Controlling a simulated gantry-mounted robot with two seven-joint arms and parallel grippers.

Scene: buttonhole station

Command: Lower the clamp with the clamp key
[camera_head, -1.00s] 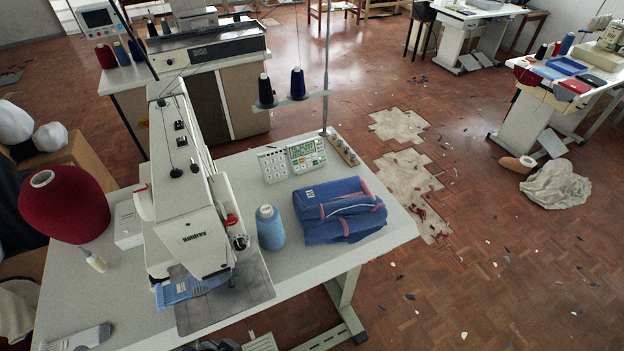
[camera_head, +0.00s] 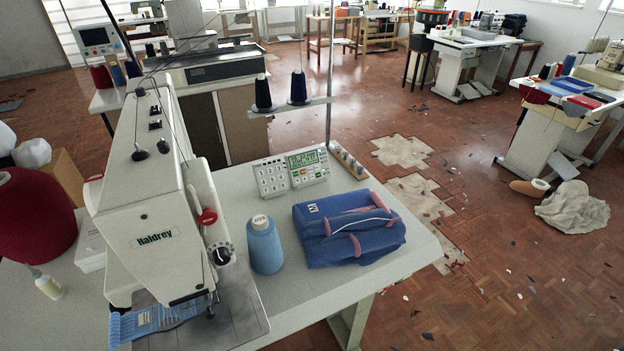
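The white buttonhole machine marked Haldrey (camera_head: 150,225) stands on the pale table at the left. Light blue striped cloth (camera_head: 150,322) lies under its head, at the front. The clamp is too small and too hidden around the needle area to make out. A keypad with several pale keys (camera_head: 272,178) stands on the table behind the blue thread cone, beside a control box with a lit green display (camera_head: 308,163). I cannot tell which key is the clamp key. Neither of my grippers is in view.
A light blue thread cone (camera_head: 264,245) and a folded blue garment (camera_head: 348,228) stand in front of the keypad. A big dark red cone (camera_head: 38,215) is at the left. A thread stand (camera_head: 290,107) rises behind the keypad. The table's right front is bare.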

